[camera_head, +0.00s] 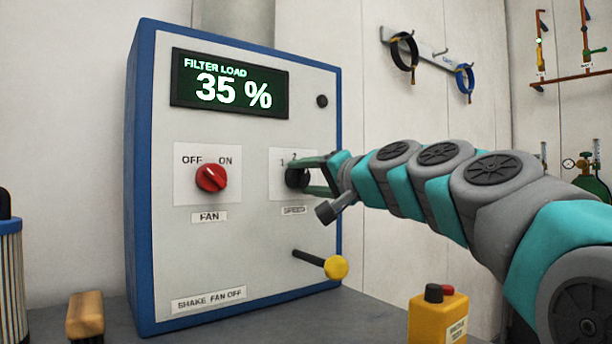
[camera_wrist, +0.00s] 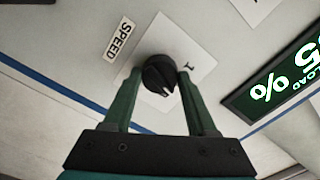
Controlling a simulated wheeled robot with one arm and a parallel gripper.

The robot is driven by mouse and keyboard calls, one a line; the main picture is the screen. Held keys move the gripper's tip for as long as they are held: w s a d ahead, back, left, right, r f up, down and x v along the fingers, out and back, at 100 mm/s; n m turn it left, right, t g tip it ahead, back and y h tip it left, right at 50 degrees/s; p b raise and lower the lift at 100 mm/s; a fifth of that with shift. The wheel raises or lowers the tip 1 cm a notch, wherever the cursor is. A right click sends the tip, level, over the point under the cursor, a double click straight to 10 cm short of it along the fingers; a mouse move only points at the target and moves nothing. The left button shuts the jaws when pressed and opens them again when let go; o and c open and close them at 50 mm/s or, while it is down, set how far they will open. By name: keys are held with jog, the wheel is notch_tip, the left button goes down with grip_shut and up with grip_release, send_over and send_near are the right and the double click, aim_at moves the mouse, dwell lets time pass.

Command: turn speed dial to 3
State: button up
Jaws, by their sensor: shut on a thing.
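The speed dial (camera_head: 294,178) is a round black knob above the SPEED label on the control box. In the head view the numerals 1 and 2 show at its upper left and top; my gripper hides the right side, so no 3 is visible. My gripper (camera_head: 301,177) is shut on the dial, one finger on each side. In the wrist view the gripper (camera_wrist: 160,76) grips the dial (camera_wrist: 157,72) between its green fingertips. The dial's white mark points toward the palm, roughly to the panel's top, away from the numeral 1. I cannot tell its exact setting.
The red fan knob (camera_head: 211,178) is left of the speed dial. A yellow-ended lever (camera_head: 335,267) juts out below my gripper. The display (camera_head: 229,85) reads filter load 35 %. A yellow button box (camera_head: 437,318) and a wooden-handled brush (camera_head: 85,315) stand in front.

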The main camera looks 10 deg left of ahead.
jog(key=m, duration=0.6)
jog(key=shift+m, duration=0.3)
dwell(0.4)
jog(key=o, duration=1.4)
jog(key=shift+c, duration=0.2)
jog(key=v, duration=0.7)
jog(key=shift+s+d+b, duration=0.2)
jog(key=shift+d+b, duration=0.1)
jog(key=shift+b, duration=0.1)
